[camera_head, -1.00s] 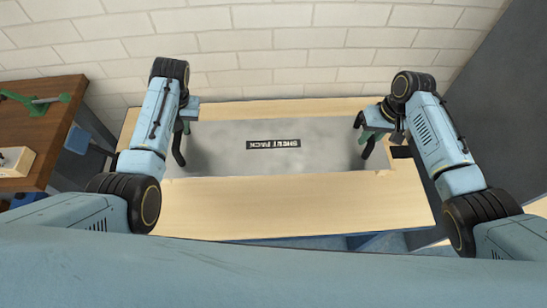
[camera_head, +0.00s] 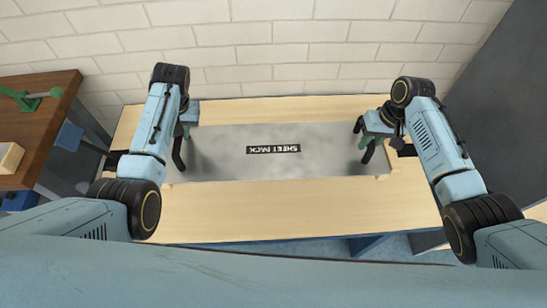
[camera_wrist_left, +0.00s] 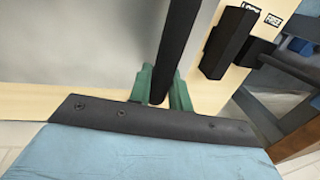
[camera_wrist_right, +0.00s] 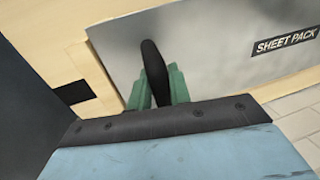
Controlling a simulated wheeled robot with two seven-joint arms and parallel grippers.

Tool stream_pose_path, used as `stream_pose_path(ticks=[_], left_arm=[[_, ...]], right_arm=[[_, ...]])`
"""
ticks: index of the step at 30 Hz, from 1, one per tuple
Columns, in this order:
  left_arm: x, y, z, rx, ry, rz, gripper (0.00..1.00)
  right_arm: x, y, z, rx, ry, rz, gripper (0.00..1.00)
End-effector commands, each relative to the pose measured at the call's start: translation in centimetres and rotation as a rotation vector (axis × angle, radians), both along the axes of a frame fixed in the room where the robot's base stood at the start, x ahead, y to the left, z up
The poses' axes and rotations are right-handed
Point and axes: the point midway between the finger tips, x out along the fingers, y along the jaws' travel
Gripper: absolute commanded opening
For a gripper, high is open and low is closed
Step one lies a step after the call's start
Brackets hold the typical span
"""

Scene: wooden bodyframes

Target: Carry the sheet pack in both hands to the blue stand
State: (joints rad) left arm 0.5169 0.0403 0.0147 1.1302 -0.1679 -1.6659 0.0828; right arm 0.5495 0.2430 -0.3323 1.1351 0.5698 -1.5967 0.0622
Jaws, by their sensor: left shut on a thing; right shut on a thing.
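The sheet pack (camera_head: 290,165) is a wide, flat grey sheet with a black label reading SHEET PACK. It lies level across the pale wooden top (camera_head: 300,210) and seems slightly above it; the gap is hard to judge. My left gripper (camera_head: 181,138) is shut on the black handle at its left end; green fingers flank the handle in the left wrist view (camera_wrist_left: 163,95). My right gripper (camera_head: 367,140) is shut on the handle at its right end, also seen in the right wrist view (camera_wrist_right: 157,90). I cannot tell which blue part is the blue stand.
A dark brown bench (camera_head: 55,120) with a green tool (camera_head: 30,98) stands at the left. A blue part (camera_head: 70,136) shows beside it. A white brick wall (camera_head: 280,50) is behind and a dark grey panel (camera_head: 490,100) at the right. Blue framing (camera_head: 370,245) shows below the wooden top.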

Motion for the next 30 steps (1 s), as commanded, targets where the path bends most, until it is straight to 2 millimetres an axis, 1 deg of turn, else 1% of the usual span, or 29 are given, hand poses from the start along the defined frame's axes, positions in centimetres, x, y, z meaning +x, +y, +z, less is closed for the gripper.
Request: stream_pose_path(ticks=[1,6,14,17,20,27,30], left_arm=[[0.0,0.5,-0.2,0.008,-0.002,0.007,0.21],[0.0,0.3,0.0,0.005,-0.002,0.005,0.41],[0.0,0.1,0.0,0.002,-0.001,0.002,0.41],[0.1,0.0,0.5,0.002,-0.003,0.001,0.41],[0.2,-0.3,1.9,0.002,-0.005,0.001,0.41],[0.4,-1.3,7.0,0.003,-0.007,0.003,0.41],[0.4,-1.6,8.9,0.003,-0.005,0.002,0.41]], right_arm=[[-0.1,-0.4,-0.3,-0.008,0.003,-0.001,0.21],[0.0,-0.3,-0.1,-0.006,0.001,-0.001,0.41],[0.0,-0.1,-0.1,-0.002,0.0,0.0,0.41],[0.0,-0.1,-0.1,-0.002,0.0,0.0,0.41],[0.0,0.0,-0.1,-0.001,0.0,0.0,0.41],[0.0,0.0,-0.1,-0.001,0.0,0.0,0.41],[0.0,0.0,-0.1,0.0,0.0,0.0,0.41]])
